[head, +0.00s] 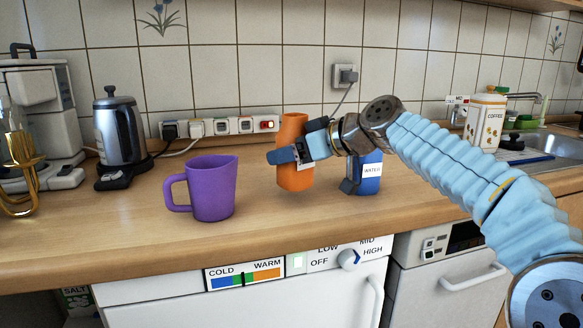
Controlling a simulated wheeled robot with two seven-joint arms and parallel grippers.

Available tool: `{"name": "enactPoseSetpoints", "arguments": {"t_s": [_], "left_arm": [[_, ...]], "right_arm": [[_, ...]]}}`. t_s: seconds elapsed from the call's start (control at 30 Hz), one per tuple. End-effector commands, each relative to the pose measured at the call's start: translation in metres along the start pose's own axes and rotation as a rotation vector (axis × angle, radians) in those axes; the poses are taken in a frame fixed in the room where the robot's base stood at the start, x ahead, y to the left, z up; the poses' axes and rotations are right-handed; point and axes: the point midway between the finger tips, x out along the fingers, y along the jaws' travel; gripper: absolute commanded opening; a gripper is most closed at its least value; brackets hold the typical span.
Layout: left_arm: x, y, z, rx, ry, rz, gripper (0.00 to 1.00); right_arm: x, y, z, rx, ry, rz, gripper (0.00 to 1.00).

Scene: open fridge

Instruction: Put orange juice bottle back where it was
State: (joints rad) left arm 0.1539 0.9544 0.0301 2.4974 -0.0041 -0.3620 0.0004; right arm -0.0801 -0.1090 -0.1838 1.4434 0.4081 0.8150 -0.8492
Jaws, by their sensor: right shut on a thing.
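The orange juice bottle (292,176) is orange and stands out in the middle of the head view, over the wooden counter. My right gripper (290,154) is shut on it around its middle and covers part of its label. The bottle looks upright; I cannot tell whether its base touches the counter. A blue bottle labelled WATER (371,176) stands just right of it, partly hidden behind my right arm. My left gripper is not in view.
A purple jug (212,188) stands on the counter (130,220) to the left. A kettle (120,133) and coffee machine (40,110) are further left. A power strip (233,126) lies along the wall. A coffee canister (486,122) and sink (565,146) are at right.

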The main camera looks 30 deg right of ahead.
Motion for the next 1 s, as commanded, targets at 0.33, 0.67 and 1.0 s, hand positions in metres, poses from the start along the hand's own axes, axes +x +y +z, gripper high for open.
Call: {"name": "enactPoseSetpoints", "arguments": {"t_s": [0.33, 0.67, 1.0], "left_arm": [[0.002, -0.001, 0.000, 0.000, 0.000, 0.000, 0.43], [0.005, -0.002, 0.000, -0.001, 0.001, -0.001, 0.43], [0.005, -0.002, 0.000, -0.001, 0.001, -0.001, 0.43]], "right_arm": [[0.014, 0.001, 0.030, 0.000, 0.000, 0.000, 0.40], [0.015, 0.001, 0.032, 0.000, 0.000, 0.000, 0.82], [0.015, 0.001, 0.032, 0.000, 0.000, 0.000, 1.00]]}}
